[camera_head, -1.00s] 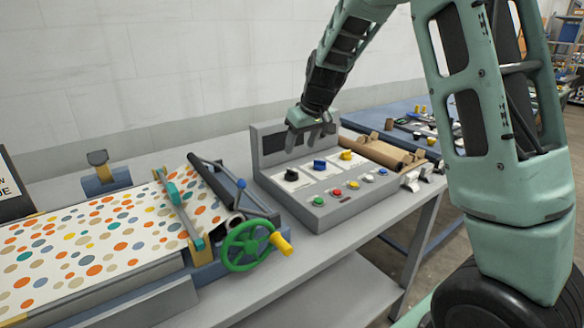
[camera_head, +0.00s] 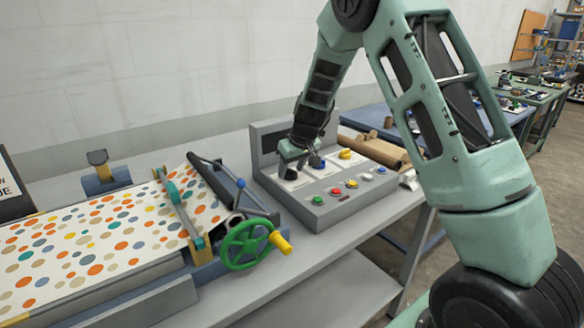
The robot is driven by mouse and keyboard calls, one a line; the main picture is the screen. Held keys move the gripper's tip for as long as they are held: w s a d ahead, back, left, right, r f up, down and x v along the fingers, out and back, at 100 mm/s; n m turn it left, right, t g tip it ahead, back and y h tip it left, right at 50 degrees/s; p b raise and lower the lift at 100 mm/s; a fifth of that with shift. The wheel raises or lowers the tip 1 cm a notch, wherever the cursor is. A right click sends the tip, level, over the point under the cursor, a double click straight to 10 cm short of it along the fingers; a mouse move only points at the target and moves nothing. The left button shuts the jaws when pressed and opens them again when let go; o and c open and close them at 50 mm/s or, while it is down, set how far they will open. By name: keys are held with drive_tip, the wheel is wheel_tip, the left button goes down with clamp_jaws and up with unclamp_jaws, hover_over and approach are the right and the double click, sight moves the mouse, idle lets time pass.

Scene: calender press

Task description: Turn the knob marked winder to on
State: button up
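The grey control box (camera_head: 325,208) stands on the bench with a row of knobs on its sloping top. A blue knob (camera_head: 317,163) and a yellow knob (camera_head: 345,154) show clearly. The white knob at the left of the row is mostly hidden by my gripper. The labels are too small to read, so I cannot tell which knob is marked winder. My gripper (camera_head: 294,168) points down over the left knob, just left of the blue one. Its fingers look apart. Whether they touch the knob cannot be told.
Several coloured push buttons line the box's front, including a green one (camera_head: 318,200) and a red one (camera_head: 336,191). Left of the box is the press with a green handwheel (camera_head: 243,245) and dotted sheet (camera_head: 90,245). Brown rolls (camera_head: 378,150) lie behind at the right.

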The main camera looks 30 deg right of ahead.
drive_tip(key=c, duration=0.7)
drive_tip(key=shift+o, duration=0.2)
drive_tip(key=shift+a+r+m+p, duration=0.1)
drive_tip(key=shift+r+m+p, duration=0.05)
drive_tip(key=shift+m+p, duration=0.2)
drive_tip(key=shift+r+m+h+p, duration=0.15)
drive_tip(key=shift+m+h+p, duration=0.5)
drive_tip(key=shift+p, duration=0.5)
drive_tip(key=m+h+p, duration=0.1)
drive_tip(key=m+p, duration=0.2)
drive_tip(key=p, duration=0.1)
drive_tip(key=shift+a+r+m+p, duration=0.1)
drive_tip(key=shift+a+m+p, duration=0.05)
drive_tip(key=shift+m+p, duration=0.25)
drive_tip(key=m+g+h+p, duration=0.1)
drive_tip(key=m+p, duration=0.2)
drive_tip(key=p, duration=0.1)
drive_tip(key=shift+w, duration=0.15)
drive_tip(key=shift+w+f+m+g+h+p, duration=0.1)
drive_tip(key=shift+f+m+g+h+p, duration=0.1)
drive_tip(key=shift+m+p, duration=0.45)
drive_tip(key=shift+f+m+g+h+p, duration=0.1)
drive_tip(key=shift+m+g+h+p, duration=0.15)
drive_tip(key=shift+m, duration=0.7)
